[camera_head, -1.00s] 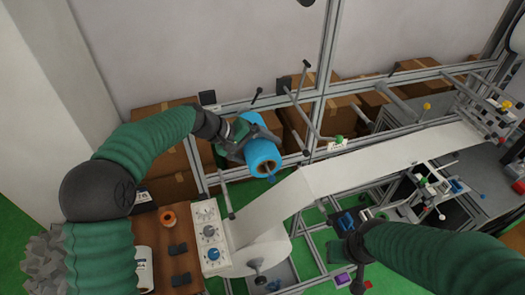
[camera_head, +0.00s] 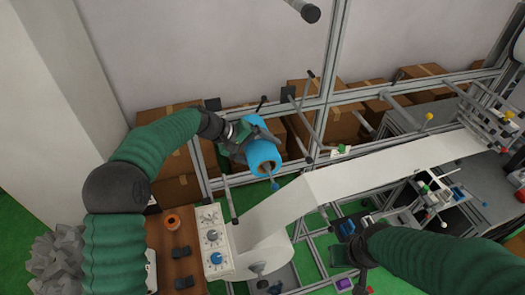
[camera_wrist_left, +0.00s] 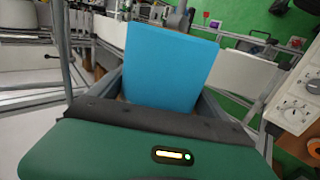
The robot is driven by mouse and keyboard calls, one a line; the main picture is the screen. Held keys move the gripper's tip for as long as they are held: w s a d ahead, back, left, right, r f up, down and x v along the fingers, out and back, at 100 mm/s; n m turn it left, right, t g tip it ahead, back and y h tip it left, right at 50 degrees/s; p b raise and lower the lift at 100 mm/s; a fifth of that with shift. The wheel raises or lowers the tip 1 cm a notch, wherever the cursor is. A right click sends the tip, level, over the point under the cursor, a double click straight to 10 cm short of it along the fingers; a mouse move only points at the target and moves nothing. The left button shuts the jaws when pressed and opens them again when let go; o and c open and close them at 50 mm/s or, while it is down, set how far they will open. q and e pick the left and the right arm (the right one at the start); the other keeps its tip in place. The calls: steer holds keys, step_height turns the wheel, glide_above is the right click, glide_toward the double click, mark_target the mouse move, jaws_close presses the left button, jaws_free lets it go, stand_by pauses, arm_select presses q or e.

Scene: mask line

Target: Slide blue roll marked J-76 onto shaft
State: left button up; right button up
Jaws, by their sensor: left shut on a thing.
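The blue roll (camera_head: 264,157) is in my left gripper (camera_head: 254,142), up by the frame's horizontal rail. The jaws close on its sides from behind, and its brown core opening faces the front. A thin rod with a blue tip (camera_head: 275,185) shows just below the core opening; I cannot tell whether it passes through the core. In the left wrist view the roll (camera_wrist_left: 168,68) fills the space between the fingers. No J-76 marking is readable. My right gripper (camera_head: 361,277) hangs low at the bottom centre, partly hidden by its arm.
Several bare bars stick out from the metal frame, such as a dark-tipped one (camera_head: 299,125) right of the roll. A white web (camera_head: 390,168) runs from a white roll (camera_head: 265,258) to the right. A control panel (camera_head: 213,240) stands below left. Cardboard boxes (camera_head: 175,160) sit behind.

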arm_select(q)
steer(key=shift+r, duration=0.1)
steer(key=shift+w+p, duration=0.3)
steer(key=shift+f+b, duration=0.5)
steer(key=shift+f, duration=0.1)
stand_by(0.5)
steer(key=o, duration=1.5)
steer(key=shift+o, duration=0.2)
steer(key=shift+a, duration=0.1)
